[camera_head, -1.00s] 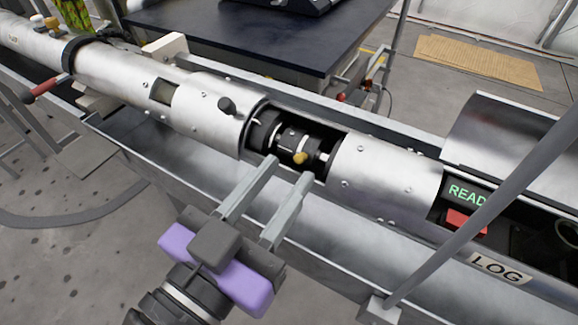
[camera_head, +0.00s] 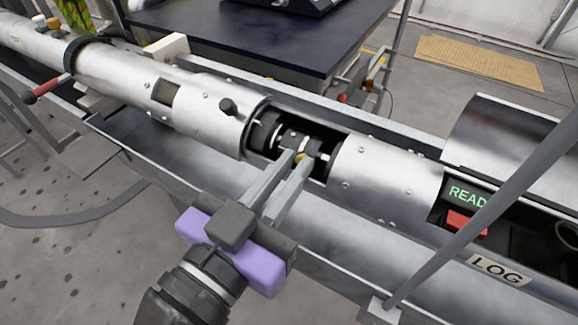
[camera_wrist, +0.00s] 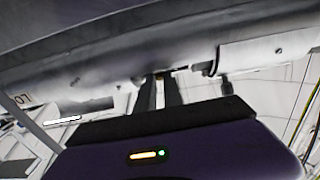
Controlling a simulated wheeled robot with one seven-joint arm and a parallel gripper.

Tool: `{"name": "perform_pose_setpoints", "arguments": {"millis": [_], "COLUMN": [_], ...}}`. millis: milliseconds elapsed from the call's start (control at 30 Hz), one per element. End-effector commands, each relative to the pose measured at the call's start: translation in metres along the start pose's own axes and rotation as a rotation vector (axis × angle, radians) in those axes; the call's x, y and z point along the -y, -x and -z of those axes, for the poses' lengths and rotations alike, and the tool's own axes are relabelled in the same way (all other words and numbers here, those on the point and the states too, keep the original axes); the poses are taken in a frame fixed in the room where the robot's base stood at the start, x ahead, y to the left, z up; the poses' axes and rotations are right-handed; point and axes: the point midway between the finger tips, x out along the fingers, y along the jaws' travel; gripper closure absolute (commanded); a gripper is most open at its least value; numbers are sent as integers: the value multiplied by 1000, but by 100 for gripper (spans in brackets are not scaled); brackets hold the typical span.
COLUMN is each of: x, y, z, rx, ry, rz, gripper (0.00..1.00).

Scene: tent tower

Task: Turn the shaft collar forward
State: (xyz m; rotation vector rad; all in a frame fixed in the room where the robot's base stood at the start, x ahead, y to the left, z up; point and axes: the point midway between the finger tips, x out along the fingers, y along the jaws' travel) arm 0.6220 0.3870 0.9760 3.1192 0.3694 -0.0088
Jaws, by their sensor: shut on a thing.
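The shaft collar (camera_head: 291,138) is a dark ring on the shaft in the open gap of the long silver tube, with a small brass knob (camera_head: 303,158) on its near side. My gripper (camera_head: 296,158) reaches up to the gap from the front, its two fingers drawn close together and shut on the brass knob. The fingers hide part of the collar and the knob. In the wrist view the fingers (camera_wrist: 163,78) run up to the tube's underside, and what lies between their tips is dark and unclear.
Silver tube covers stand on the left (camera_head: 205,110) and right (camera_head: 385,180) of the gap. A metal trough edge runs below. A slanted grey bar (camera_head: 480,185) crosses the right side. A screen (camera_head: 466,196) reads "READ", cut off, above a red button (camera_head: 466,223).

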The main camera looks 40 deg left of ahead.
Motion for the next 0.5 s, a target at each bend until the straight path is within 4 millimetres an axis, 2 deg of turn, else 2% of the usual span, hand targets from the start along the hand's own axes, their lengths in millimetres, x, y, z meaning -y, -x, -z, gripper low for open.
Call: {"name": "perform_pose_setpoints", "arguments": {"millis": [267,500], "x": [0,-1], "y": [-2,-8], "z": [12,25], "rx": [82,230], "ry": [1,0], "rz": [-1,-3], "gripper": [100,100]}}
